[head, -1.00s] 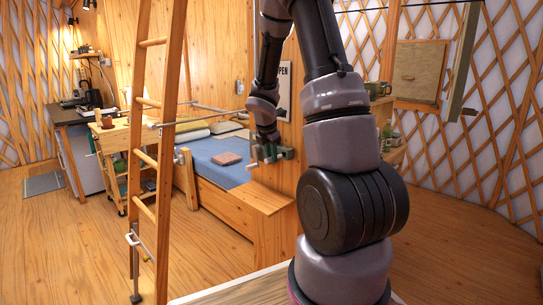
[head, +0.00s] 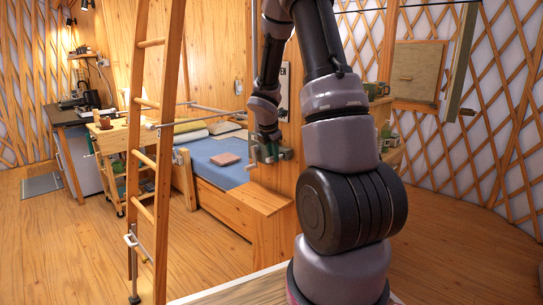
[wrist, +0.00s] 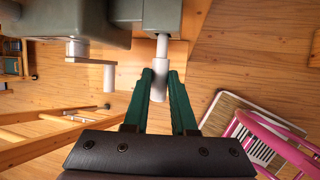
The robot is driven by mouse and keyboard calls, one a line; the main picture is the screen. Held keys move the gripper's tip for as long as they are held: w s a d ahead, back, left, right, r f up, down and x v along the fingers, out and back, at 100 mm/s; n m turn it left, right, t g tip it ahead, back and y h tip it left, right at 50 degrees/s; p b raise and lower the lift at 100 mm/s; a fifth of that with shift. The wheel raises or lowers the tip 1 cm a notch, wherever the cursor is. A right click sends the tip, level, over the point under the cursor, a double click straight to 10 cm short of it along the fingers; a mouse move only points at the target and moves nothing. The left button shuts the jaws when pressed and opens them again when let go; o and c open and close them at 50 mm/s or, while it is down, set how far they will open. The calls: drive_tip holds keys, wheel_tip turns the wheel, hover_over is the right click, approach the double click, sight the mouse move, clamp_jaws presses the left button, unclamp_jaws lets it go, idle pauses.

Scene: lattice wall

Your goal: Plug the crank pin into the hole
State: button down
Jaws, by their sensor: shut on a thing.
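The crank pin (wrist: 157,82) shows in the wrist view as a pale grey cylinder with a narrower stem above it. My gripper (wrist: 160,76) has green fingers, and their tips are closed on the pin from both sides. The stem runs up to a grey-green housing (wrist: 186,15) at the top edge. I cannot tell whether it sits in a hole or only in front of one; no open hole shows. In the head view, my gripper (head: 270,155) is small beside the wooden wall, and the pin is too small to make out.
In the wrist view, a second grey-green block (wrist: 80,20) with a grey crank arm (wrist: 90,60) is just left. A ladder (head: 145,120) stands left in the head view, near a bed (head: 225,165). Floor (head: 80,240) is clear at left.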

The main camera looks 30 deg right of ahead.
drive_tip(key=shift+w+d, duration=0.25)
drive_tip(key=shift+d, duration=0.35)
drive_tip(key=shift+w+d, duration=0.2)
drive_tip(key=shift+d, duration=0.4)
drive_tip(key=c, duration=0.6)
unclamp_jaws()
drive_tip(key=shift+c, duration=0.2)
drive_tip(key=v, duration=1)
drive_tip(key=shift+r, duration=0.35)
drive_tip(key=shift+s+a, duration=0.1)
drive_tip(key=shift+s, duration=0.05)
drive_tip(key=s+a+r+m+t+y, duration=0.1)
drive_tip(key=s+a+r+m, duration=0.4)
drive_tip(key=s+m, duration=0.3)
drive_tip(key=s+a+r+m+t+y, duration=0.1)
drive_tip(key=s+a+r+m+y, duration=0.1)
drive_tip(key=s+a+r+m, duration=0.3)
drive_tip(key=s+a+r+m+t+y, duration=0.1)
drive_tip(key=s+a+r+m, duration=0.4)
drive_tip(key=s+m, duration=0.6)
drive_tip(key=shift+s+a+r+m+y, duration=0.25)
drive_tip(key=shift+a+r+m+y, duration=0.1)
drive_tip(key=shift+a+m+y, duration=0.4)
